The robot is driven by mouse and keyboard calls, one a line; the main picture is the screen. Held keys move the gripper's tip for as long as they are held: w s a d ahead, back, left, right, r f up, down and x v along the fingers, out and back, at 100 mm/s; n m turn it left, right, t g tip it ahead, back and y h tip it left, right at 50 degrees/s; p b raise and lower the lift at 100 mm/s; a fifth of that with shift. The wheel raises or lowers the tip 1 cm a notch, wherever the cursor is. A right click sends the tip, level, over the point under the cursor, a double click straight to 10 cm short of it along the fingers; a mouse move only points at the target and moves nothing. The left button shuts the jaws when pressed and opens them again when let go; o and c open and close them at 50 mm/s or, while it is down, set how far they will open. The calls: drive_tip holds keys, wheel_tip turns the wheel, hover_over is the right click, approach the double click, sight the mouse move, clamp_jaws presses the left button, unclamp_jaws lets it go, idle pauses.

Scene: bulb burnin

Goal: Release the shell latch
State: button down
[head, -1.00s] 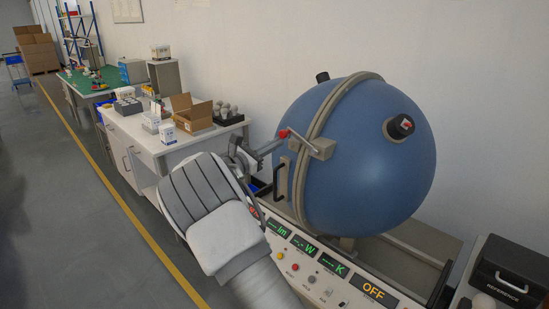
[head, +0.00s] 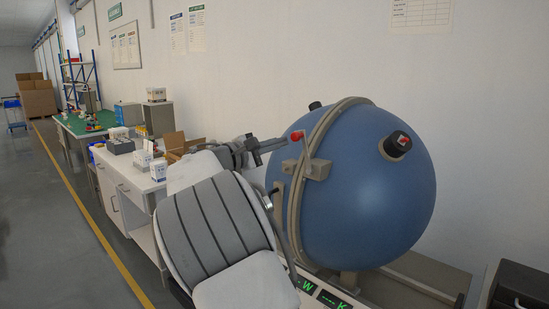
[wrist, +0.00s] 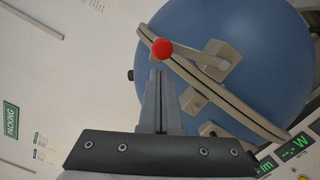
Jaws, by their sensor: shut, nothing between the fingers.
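The shell is a large blue sphere (head: 372,185) with a beige seam band, at the right in the head view. Its latch is a grey lever with a red knob (head: 297,135), joined to a beige block (head: 318,168) on the band. In the head view the lever points up and slightly left. The red knob (wrist: 162,49) also shows in the wrist view, in front of the fingertips. My gripper (head: 286,143) is shut and empty, its tips close to the knob on the left; I cannot tell whether they touch. My gripper (wrist: 159,74) points at the knob in the wrist view.
A dark handle (head: 270,200) is partly hidden behind my arm. A panel with green displays (head: 332,300) lies below the sphere. A white bench with boxes (head: 148,185) stands at the left. A dark case (head: 520,288) is at the lower right.

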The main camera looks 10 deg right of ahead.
drive_tip(key=shift+s+d+r+m+b, duration=0.25)
drive_tip(key=shift+s+r+m+b, duration=0.1)
drive_tip(key=shift+m+b, duration=0.2)
idle(0.4)
